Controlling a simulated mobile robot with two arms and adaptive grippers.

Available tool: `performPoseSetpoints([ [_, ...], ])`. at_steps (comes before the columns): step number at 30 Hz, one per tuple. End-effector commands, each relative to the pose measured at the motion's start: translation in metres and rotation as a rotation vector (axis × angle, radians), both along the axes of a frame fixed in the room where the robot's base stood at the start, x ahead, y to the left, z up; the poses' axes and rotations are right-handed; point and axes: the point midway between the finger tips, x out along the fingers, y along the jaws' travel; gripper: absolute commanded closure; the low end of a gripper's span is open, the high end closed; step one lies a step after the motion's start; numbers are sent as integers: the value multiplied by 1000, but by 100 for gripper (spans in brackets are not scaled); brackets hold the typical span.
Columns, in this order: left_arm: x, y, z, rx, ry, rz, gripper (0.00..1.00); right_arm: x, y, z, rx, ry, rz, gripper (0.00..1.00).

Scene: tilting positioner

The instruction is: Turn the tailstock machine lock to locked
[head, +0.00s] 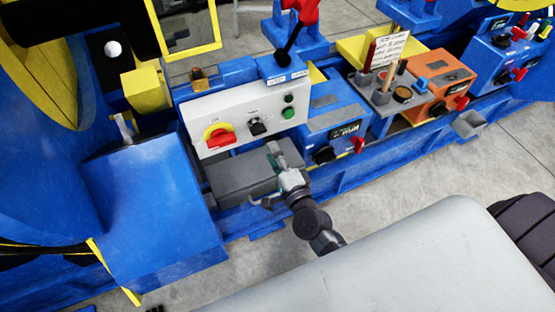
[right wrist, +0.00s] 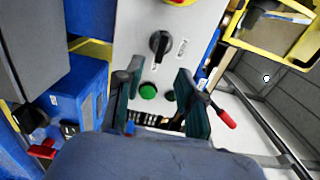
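The white control panel (head: 240,125) stands on the blue machine. It carries a black selector knob (head: 257,126), a red handle on a yellow plate (head: 219,137) and two green buttons (head: 289,113). I cannot read which control is labelled as the machine lock. My right gripper (head: 275,160) is in front of and below the panel. In the right wrist view its fingers (right wrist: 157,88) are apart and empty. The black knob (right wrist: 160,43) shows beyond the fingertips, and a green button (right wrist: 148,91) shows between the fingers. My left gripper is not in view.
A grey box (head: 240,175) sits below the panel, beside the right gripper. A red-topped lever (head: 303,12) rises behind the panel. Blue boxes with red handles (head: 358,145) and an orange box (head: 440,80) stand to the right. Concrete floor is open at the right.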

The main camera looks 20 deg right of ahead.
Motion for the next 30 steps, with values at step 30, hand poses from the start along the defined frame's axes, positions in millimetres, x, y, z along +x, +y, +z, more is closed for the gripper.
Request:
performPoseSetpoints([
  [30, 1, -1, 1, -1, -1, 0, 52, -34, 7, -68, -190, 133, 58, 61],
])
